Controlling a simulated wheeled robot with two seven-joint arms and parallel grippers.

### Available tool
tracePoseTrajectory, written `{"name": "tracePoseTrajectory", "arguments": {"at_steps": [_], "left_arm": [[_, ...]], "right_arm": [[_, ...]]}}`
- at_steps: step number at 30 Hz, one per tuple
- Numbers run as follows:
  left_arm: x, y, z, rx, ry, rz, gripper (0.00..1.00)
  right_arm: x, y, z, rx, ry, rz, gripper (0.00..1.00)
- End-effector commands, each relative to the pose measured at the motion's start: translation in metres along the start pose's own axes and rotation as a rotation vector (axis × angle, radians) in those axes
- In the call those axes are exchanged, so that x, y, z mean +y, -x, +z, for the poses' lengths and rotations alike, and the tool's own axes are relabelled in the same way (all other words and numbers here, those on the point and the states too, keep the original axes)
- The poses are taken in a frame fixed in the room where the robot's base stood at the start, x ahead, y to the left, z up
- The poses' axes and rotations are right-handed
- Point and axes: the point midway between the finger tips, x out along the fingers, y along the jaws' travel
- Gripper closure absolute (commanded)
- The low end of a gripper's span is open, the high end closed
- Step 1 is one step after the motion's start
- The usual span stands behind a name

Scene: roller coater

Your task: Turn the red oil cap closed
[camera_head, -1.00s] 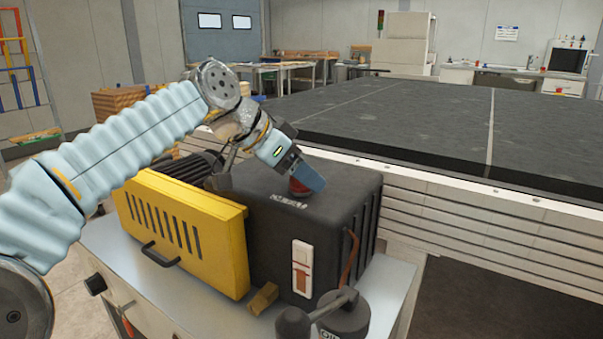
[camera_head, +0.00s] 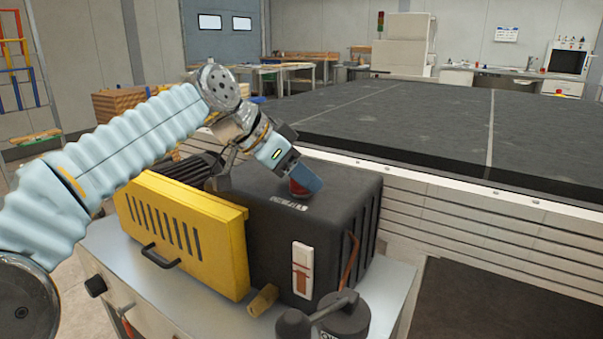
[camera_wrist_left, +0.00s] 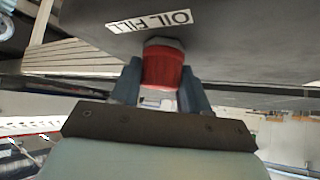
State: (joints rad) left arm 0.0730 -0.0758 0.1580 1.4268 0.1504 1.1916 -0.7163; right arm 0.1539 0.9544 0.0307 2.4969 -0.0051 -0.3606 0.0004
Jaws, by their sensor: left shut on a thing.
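The red oil cap (camera_head: 299,188) sits on top of the black pump housing (camera_head: 310,230), partly hidden by my gripper in the head view. In the left wrist view the red cap (camera_wrist_left: 163,68) is between the two blue-grey fingers, seated against the dark housing beside the white "OIL FILL" label (camera_wrist_left: 148,22). My left gripper (camera_head: 306,182) comes down at a slant from the upper left and is shut on the cap; it also shows in the left wrist view (camera_wrist_left: 160,85). My right gripper is in neither view.
A yellow slotted cover (camera_head: 185,235) with a handle adjoins the housing. A black oil can (camera_head: 343,315) and a small brass block (camera_head: 263,300) are at the front of the metal cart (camera_head: 385,290). A large dark table (camera_head: 420,130) stands behind.

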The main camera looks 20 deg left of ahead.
Motion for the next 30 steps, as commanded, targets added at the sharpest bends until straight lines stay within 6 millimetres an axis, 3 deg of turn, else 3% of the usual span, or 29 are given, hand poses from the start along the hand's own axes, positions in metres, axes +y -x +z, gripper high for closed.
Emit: {"name": "tracePoseTrajectory", "arguments": {"at_steps": [30], "left_arm": [[0.000,-0.001,-0.002,0.005,-0.565,0.564,0.87]], "right_arm": [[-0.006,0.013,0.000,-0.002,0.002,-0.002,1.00]]}}
